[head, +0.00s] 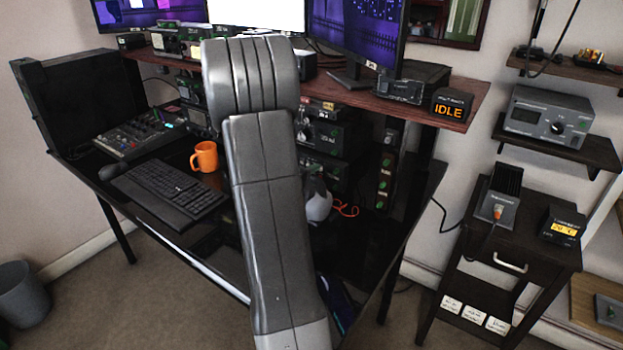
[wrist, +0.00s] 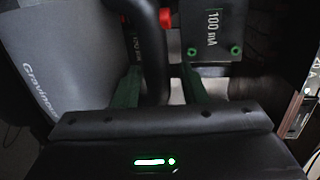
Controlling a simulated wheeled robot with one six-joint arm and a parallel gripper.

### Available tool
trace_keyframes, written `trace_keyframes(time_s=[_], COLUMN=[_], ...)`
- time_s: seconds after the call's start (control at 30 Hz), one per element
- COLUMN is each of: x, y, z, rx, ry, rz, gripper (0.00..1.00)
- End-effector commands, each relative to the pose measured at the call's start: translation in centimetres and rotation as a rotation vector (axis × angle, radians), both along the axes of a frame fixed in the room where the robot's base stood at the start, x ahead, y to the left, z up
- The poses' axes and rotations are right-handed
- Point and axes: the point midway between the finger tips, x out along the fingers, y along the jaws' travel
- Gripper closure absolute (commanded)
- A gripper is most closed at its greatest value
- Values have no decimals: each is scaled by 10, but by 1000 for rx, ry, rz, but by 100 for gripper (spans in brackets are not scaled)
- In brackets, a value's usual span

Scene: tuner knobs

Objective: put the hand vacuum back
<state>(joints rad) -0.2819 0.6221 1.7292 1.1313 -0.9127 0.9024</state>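The hand vacuum has a grey body (wrist: 65,60) with lettering on it, at the left of the wrist view. Its black handle (wrist: 150,60) runs down between the fingers of my gripper (wrist: 160,85). The green fingers stand apart on either side of the handle, with a gap showing between the handle and the right finger. In the head view a pale grey rounded part, seemingly the vacuum (head: 318,203), shows on the desk beside my arm. My arm hides the rest of it and my gripper there.
The black desk (head: 270,290) holds a keyboard (head: 168,192), an orange mug (head: 205,157) and an orange cord (head: 346,210). Instruments and a shelf with monitors stand behind. In the wrist view a box marked 100 mA (wrist: 212,30) is close beyond the right finger. A side cart (head: 500,260) stands at right.

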Motion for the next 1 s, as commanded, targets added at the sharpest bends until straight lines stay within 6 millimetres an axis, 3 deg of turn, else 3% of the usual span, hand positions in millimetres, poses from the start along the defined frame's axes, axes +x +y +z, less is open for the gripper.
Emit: trace_keyframes(time_s=[0.23,0.7,1.0], x=[-3,-82,-102], y=[2,50,60], z=[0,19,24], rx=[3,2,1], ry=[8,3,3], rz=[3,5,1], gripper=[56,56,56])
